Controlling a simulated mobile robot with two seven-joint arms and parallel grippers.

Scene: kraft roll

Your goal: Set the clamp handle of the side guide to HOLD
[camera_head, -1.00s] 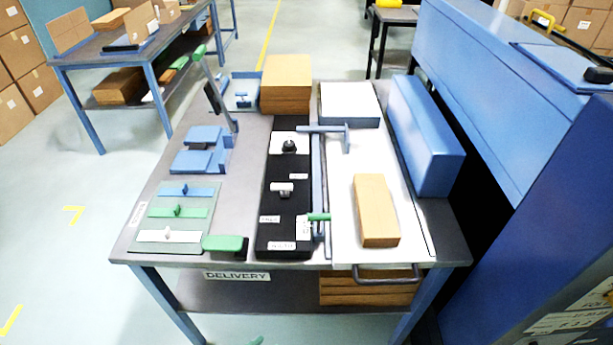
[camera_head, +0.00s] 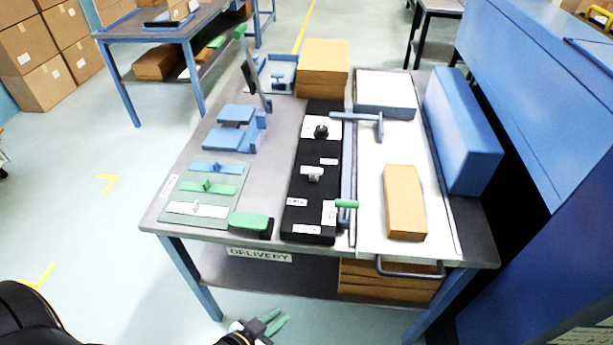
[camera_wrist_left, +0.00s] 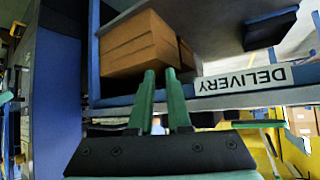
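The side guide (camera_head: 347,178) is a long blue rail with a T-shaped arm at its far end, along the left edge of the white board on the delivery table. My left gripper (camera_head: 279,321) has green fingers and is low in front of the table, well away from the handle. In the left wrist view its fingers (camera_wrist_left: 161,76) stand apart with nothing between them. My right gripper is out of view.
A tan block (camera_head: 404,203) lies on the white board (camera_head: 440,225), right of the handle. A black panel (camera_head: 313,190) with knobs is left of the rail. A dark bar handle (camera_head: 410,272) juts from the table's front edge.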

